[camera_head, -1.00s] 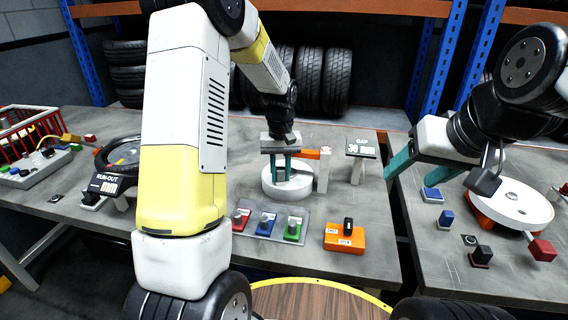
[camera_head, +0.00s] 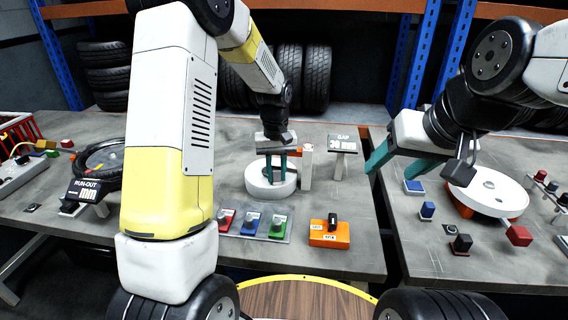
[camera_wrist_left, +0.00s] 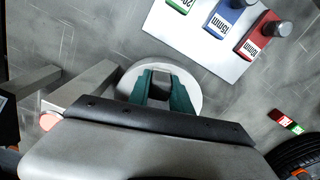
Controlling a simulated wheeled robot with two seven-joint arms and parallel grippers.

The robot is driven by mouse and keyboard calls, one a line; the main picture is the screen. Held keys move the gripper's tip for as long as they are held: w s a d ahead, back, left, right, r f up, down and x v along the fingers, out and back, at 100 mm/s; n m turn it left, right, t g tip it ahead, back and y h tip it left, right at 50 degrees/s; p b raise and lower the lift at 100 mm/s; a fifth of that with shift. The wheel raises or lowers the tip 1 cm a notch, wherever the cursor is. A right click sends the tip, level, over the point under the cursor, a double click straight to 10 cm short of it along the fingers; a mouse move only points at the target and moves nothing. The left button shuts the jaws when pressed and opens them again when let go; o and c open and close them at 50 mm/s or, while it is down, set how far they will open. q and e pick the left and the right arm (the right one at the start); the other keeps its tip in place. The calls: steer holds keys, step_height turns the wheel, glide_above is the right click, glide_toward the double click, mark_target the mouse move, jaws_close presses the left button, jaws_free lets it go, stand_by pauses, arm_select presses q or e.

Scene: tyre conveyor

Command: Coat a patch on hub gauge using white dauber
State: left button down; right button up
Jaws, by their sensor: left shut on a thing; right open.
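My left gripper (camera_head: 277,178) points down over a white round base (camera_head: 254,188) beside an upright pale post (camera_head: 307,172). Behind stands a sign (camera_head: 343,143) reading GAP. I cannot tell for sure which part is the hub gauge, and I make out no clear white dauber.
A plate (camera_head: 284,236) holds red, blue and green knobbed blocks. An orange box (camera_head: 330,234) with a black knob is right of it. A RUN-OUT display (camera_head: 86,190) and a tyre stand at left. Small blue blocks (camera_head: 427,210) and a dark block (camera_head: 461,243) are on the right table.

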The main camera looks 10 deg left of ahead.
arm_select(q)
steer(key=shift+w+a, duration=0.1)
steer(key=shift+a, duration=3.35)
steer(key=shift+d, duration=0.1)
steer(key=shift+r, duration=3.05)
step_height(320, 180, up, 3)
